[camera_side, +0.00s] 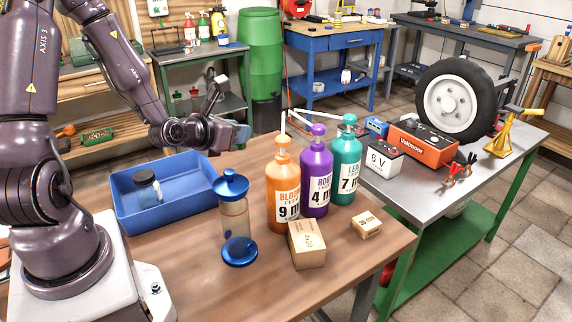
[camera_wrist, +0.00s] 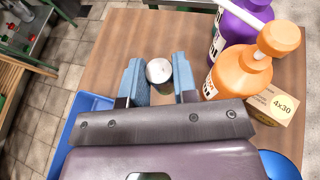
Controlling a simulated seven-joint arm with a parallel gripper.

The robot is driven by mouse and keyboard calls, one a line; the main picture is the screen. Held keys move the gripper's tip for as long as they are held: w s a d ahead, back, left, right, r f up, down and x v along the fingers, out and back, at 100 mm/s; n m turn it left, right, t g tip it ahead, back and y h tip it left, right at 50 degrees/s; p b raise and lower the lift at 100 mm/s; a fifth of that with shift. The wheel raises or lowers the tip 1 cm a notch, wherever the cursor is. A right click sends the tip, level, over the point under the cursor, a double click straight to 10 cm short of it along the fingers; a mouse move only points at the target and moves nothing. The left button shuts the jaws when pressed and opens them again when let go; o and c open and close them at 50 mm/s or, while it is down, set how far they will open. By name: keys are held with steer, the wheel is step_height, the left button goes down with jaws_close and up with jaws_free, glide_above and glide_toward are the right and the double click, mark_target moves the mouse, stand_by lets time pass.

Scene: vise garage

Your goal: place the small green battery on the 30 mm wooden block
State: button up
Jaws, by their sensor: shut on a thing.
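My gripper (camera_wrist: 158,82) is shut on a small upright cylinder, the green battery (camera_wrist: 159,71), with a pale round top and a little green side showing.
Orange (camera_side: 282,192), purple (camera_side: 316,180) and teal (camera_side: 345,165) pump bottles stand between my gripper and the small block. A blue-capped clear bottle (camera_side: 236,212) stands left of them. The table's front right is clear.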

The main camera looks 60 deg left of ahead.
steer(key=w+d+r, duration=0.2)
steer(key=w+r, duration=0.4)
steer(key=w, duration=0.2)
steer(key=w+d+m+h, duration=0.1)
steer(key=w+d+h, duration=0.15)
steer(key=d, duration=0.55)
steer(key=s+d+f+m+h, duration=0.4)
steer(key=d+f+m+h, duration=0.2)
steer(key=d+f, duration=0.3)
glide_above(364, 221)
steer(key=f, duration=0.8)
steer(key=shift+s, duration=0.3)
steer(key=shift+w+f, duration=0.3)
steer(key=shift+f, duration=1.55)
steer(key=shift+f, duration=0.1)
